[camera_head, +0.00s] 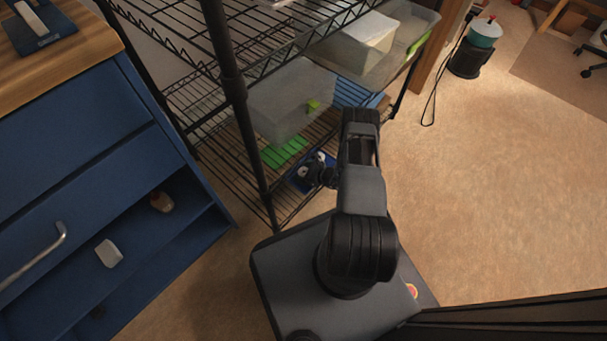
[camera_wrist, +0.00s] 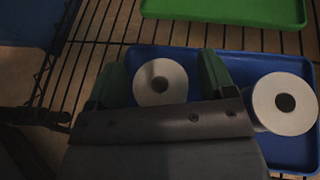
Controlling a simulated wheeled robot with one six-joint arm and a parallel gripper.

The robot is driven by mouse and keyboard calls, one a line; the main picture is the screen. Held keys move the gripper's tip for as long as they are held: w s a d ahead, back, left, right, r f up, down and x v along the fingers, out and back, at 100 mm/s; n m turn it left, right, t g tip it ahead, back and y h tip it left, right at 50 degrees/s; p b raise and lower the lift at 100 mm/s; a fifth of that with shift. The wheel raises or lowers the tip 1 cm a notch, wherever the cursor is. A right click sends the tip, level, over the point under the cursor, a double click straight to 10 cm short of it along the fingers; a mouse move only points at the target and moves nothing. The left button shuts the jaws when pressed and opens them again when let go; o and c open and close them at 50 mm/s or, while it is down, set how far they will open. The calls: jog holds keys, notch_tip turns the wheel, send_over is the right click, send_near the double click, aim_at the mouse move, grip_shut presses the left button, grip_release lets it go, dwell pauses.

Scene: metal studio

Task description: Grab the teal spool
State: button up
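In the wrist view a pale spool (camera_wrist: 150,92), seen end-on with a dark centre hole, sits on a blue tray (camera_wrist: 238,62). My gripper (camera_wrist: 162,66) is open, with one dark green finger on each side of this spool and gaps showing. Its lower part is hidden behind my gripper body. A second pale spool (camera_wrist: 268,103) stands on the tray to the right, outside the right finger. No clear teal shows on either spool in this dim light. In the head view my gripper (camera_head: 318,172) reaches low into the wire rack over the blue tray (camera_head: 298,184).
A green tray (camera_wrist: 225,8) lies just beyond the blue tray on the wire shelf. A clear bin (camera_head: 290,100) stands behind on that shelf. A black rack post (camera_head: 240,120) and the blue drawer cabinet (camera_head: 90,160) are left of my arm. Open floor lies right.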

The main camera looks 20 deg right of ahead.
jog(key=c, duration=0.9)
jog(key=shift+r, duration=0.1)
